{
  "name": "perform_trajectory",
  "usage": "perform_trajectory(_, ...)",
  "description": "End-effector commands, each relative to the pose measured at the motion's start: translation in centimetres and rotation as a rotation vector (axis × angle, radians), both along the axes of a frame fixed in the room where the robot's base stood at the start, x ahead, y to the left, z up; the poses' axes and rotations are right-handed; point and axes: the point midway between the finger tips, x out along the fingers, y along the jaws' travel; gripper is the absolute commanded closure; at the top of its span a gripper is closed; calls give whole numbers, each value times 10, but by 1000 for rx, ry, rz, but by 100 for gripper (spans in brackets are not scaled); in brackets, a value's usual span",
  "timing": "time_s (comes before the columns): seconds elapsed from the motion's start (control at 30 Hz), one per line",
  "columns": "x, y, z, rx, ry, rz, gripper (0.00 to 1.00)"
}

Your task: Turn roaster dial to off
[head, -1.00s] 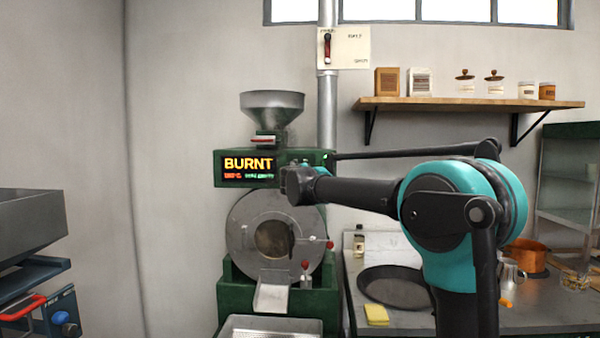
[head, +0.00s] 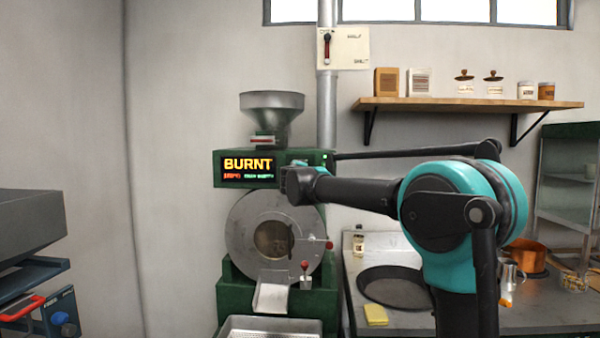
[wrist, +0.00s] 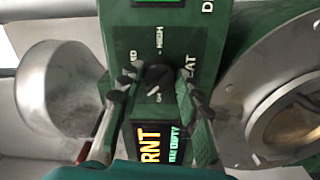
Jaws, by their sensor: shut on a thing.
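The roaster (head: 272,235) is green and grey and stands left of centre in the head view. Its dark round dial (wrist: 158,75) shows in the wrist view on the green panel, with HIGH printed above it and a partly hidden HEAT at its right. A small pale mark is at the dial's lower edge; the label there is too small to read surely. My gripper (wrist: 157,80) has one finger on each side of the dial and is shut on it. In the head view my gripper (head: 290,184) is at the panel and hides the dial.
The roaster's display (head: 248,168) reads BURNT in yellow. A metal hopper (head: 272,105) sits on top and a round drum front (head: 243,230) is below. A counter with a dark pan (head: 395,286) and a yellow sponge (head: 375,314) is at the right. A wooden shelf (head: 440,104) hangs above.

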Motion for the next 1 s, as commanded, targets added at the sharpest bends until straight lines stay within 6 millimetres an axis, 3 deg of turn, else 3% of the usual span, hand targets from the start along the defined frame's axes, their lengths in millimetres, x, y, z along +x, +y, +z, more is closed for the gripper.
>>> perform_trajectory(0.6,0,1,1,-543,0,1,95)
perform_trajectory(1.0,0,1,1,-719,0,1,95)
